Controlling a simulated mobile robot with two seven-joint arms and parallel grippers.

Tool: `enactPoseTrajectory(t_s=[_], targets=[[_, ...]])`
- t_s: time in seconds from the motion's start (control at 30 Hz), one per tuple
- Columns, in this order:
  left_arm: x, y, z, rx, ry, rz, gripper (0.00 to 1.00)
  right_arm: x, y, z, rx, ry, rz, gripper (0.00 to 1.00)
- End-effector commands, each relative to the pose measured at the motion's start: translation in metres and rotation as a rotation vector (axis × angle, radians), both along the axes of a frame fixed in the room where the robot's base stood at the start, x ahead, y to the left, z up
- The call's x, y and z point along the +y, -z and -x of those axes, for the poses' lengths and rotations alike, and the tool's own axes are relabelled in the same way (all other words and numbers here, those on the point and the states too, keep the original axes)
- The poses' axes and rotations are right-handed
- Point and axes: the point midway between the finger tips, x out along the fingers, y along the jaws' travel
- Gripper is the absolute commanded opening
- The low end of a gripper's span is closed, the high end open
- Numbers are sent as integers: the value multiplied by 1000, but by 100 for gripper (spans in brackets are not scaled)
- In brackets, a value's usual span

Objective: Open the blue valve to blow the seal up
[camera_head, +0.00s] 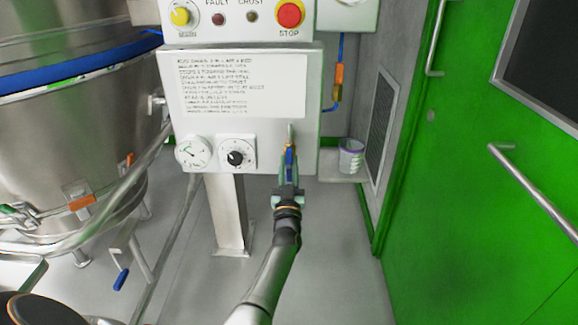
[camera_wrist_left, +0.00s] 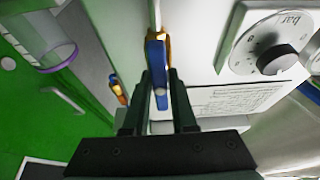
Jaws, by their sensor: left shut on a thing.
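The blue valve (camera_head: 289,155) is on the lower right of the white control panel (camera_head: 190,75), with brass parts and a thin metal pipe above it. In the left wrist view the blue handle (camera_wrist_left: 157,62) lies roughly in line with the pipe, brass showing behind it. My left gripper (camera_head: 288,172) reaches up from below, and in the left wrist view its two dark fingers (camera_wrist_left: 160,95) stand on either side of the handle's lower end, shut on it. The fingers partly hide the valve in the head view. My right gripper is not in view.
A pressure gauge (camera_head: 193,152) and a black regulator knob (camera_head: 236,157) sit left of the valve. A red stop button (camera_head: 289,14) is above. A steel vessel (camera_head: 70,130) stands left, a green door (camera_head: 480,200) right.

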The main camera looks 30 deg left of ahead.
Motion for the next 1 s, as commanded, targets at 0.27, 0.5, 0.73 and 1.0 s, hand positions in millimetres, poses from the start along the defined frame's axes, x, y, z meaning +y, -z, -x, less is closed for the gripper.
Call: enactPoseTrajectory(t_s=[0.27, 0.5, 0.73, 1.0], targets=[[-1, 0, 0, 0, 1, 2, 0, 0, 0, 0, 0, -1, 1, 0], [0, 0, 0, 0, 0, 1, 48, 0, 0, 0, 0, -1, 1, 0], [0, 0, 0, 0, 0, 1, 55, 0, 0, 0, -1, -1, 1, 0], [0, 2, 1, 0, 0, 0, 55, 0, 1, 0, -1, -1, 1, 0]])
